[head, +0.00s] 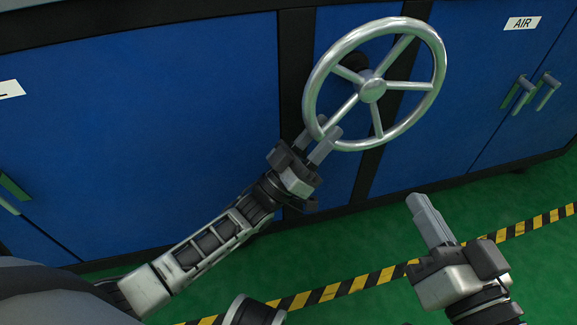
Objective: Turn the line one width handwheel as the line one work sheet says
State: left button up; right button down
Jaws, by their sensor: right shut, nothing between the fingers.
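The silver handwheel (371,88), with several spokes and a round hub, stands in front of the blue cabinets at the upper middle. My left gripper (326,132) is at the lower left of its rim, one finger on each side of the rim. The gap is narrow, and I cannot tell whether the fingers press on it. My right gripper (415,200) is shut and empty, below and right of the wheel, apart from it. No work sheet is in view.
Blue cabinet panels (150,130) with black frames fill the background. A white label (522,23) reads AIR above door handles (532,93) at the right. Yellow-black tape (360,283) crosses the green floor (370,235). A partly cut-off label (10,89) is at the left edge.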

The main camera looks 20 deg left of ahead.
pick_arm(q)
jog(key=v, duration=1.2)
jog(key=shift+s+p, duration=0.25)
jog(key=shift+p, duration=0.05)
pick_arm(e)
jog(key=shift+s+f+g, duration=0.25)
jog(key=shift+f+g, duration=0.15)
jog(key=shift+f, duration=0.2)
pick_arm(q)
jog(key=shift+f, duration=0.15)
